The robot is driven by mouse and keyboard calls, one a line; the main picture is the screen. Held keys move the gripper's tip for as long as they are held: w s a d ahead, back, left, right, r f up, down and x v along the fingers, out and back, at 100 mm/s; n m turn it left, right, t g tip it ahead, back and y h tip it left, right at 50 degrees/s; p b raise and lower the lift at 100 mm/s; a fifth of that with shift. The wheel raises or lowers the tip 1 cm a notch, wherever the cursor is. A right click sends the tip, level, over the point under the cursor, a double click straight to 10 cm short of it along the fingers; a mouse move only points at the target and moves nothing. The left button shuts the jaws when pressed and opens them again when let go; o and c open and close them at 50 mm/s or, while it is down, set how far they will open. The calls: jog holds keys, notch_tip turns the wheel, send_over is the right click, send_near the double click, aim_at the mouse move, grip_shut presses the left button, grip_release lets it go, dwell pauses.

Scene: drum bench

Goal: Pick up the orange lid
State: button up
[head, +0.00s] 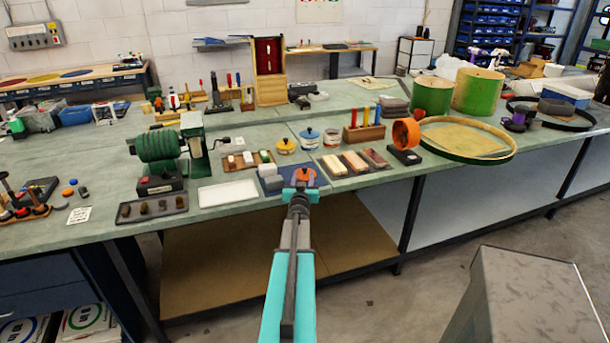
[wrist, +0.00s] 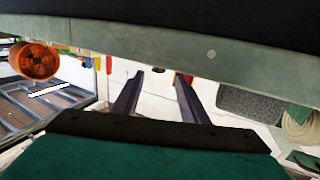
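In the head view an orange piece, which looks like the orange lid (head: 306,174), shows at the bench's front edge, right at the end of my arm. My gripper (head: 300,180) partly covers it, and I cannot tell whether they touch. In the wrist view, which appears upside down, the two dark fingers of my gripper (wrist: 160,80) stand apart with a clear gap. Nothing is seen held between them. I cannot make out the lid clearly in the wrist view.
Jars with a yellow lid (head: 286,146) and a blue lid (head: 309,138) stand behind. A white tray (head: 228,192) lies left. Wooden blocks (head: 354,162) and an orange ring on a stand (head: 407,134) are right; the ring also shows in the wrist view (wrist: 35,60).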

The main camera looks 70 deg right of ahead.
aim_at(305, 169)
jog(key=shift+r+p+x, duration=0.1)
jog(key=shift+p+x, duration=0.25)
jog(key=shift+x, duration=0.35)
jog(key=shift+r+p+x, duration=0.15)
jog(key=shift+p+x, duration=0.15)
jog(key=shift+x, duration=0.4)
jog(key=shift+p+x, duration=0.3)
jog(key=shift+x, duration=0.75)
jog(key=shift+s+f, duration=0.1)
jog(key=shift+s, duration=0.05)
grip_shut()
